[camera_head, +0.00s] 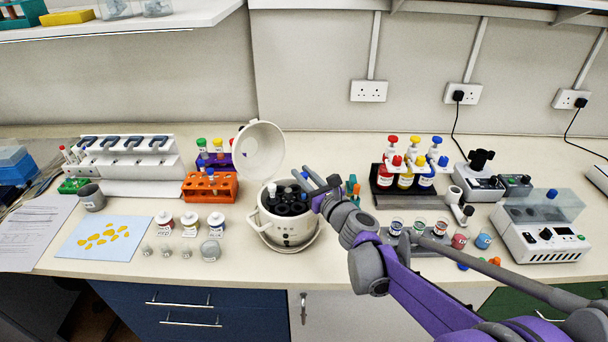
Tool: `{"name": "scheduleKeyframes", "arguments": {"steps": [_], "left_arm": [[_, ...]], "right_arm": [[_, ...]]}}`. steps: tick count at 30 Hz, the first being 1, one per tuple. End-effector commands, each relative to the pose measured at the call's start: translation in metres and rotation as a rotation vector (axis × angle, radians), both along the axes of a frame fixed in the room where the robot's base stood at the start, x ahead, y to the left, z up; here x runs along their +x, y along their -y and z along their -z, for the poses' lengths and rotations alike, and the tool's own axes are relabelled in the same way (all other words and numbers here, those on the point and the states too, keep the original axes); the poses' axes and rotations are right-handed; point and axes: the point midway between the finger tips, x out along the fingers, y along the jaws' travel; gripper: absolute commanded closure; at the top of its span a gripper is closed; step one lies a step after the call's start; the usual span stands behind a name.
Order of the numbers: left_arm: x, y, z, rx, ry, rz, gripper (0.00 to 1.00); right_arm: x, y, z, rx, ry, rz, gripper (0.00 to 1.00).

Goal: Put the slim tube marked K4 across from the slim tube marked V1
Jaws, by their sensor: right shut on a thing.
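A white centrifuge (288,230) stands open at mid bench, its round lid (259,151) tipped up at the back left. Its dark rotor (291,209) shows several round holes. My right gripper (304,178) reaches in from the right, over the rotor's back right edge. It is shut on a slim thing, likely a tube, mostly hidden by the fingers. Whether it touches the rotor is unclear. The marks K4 and V1 are too small to read. My left gripper is out of view.
Small bottles (190,224) stand at the front left. A dark stand with coloured bottles (405,178) is behind my right arm.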

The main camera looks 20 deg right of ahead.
Motion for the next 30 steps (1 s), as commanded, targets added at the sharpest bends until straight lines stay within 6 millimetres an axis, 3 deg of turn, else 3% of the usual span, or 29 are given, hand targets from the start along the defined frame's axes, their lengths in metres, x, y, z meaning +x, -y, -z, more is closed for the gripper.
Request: {"name": "scheduleKeyframes", "arguments": {"steps": [30], "left_arm": [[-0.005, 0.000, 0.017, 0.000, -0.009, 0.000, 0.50]], "right_arm": [[0.000, 0.000, 0.025, 0.000, 0.000, 0.000, 1.00]]}}
